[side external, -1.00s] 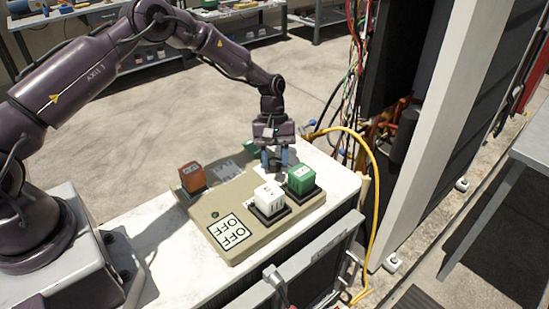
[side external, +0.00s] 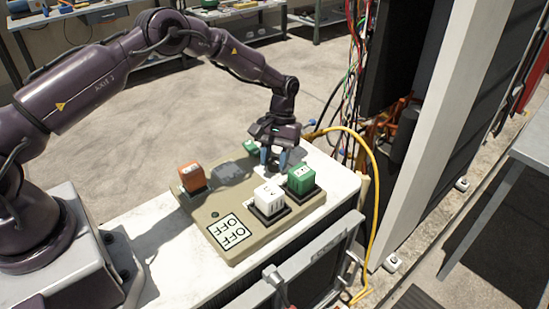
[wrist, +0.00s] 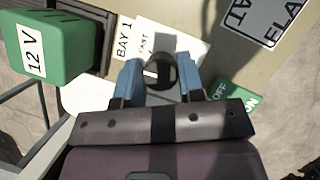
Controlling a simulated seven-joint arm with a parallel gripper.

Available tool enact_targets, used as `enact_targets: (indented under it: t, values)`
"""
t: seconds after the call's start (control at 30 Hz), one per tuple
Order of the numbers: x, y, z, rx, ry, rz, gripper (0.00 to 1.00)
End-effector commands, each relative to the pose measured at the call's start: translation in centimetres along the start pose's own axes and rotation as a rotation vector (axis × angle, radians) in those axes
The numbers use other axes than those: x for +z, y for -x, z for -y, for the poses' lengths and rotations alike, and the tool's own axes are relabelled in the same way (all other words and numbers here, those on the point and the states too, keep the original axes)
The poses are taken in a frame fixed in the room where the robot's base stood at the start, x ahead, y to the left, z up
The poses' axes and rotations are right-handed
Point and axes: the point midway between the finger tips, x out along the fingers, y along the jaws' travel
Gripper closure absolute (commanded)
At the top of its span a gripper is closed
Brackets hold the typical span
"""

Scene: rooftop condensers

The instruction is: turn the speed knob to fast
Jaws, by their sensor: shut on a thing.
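The speed knob (wrist: 161,70) is a small dark round knob with a pale mark, seen in the wrist view in front of a white label. Part of that label's wording is hidden, so I cannot tell exactly where the mark points. My gripper (wrist: 160,78) has its two blue fingers shut on the knob, one on each side. In the side external view, my gripper (side external: 276,161) points down at the far part of the beige panel (side external: 218,207), and the knob is hidden by the fingers.
An orange-brown block (side external: 192,176), a white block (side external: 268,198) and a green block (side external: 301,178) stand on the panel near my gripper. Another green piece (side external: 250,147) lies behind. A yellow cable (side external: 372,180) loops past the bench's right end.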

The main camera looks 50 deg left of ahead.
Motion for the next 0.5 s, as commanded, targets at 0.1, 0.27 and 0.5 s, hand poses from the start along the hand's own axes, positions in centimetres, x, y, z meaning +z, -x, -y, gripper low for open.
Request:
enact_targets:
  t: [0.1,0.27,0.5]
  values:
    - [-0.08,0.14,-0.11,-0.043,-0.103,-0.006,0.88]
    - [-0.08,0.15,-0.13,-0.098,-0.237,-0.006,0.88]
    - [-0.06,0.15,-0.16,-0.167,-0.401,-0.006,0.88]
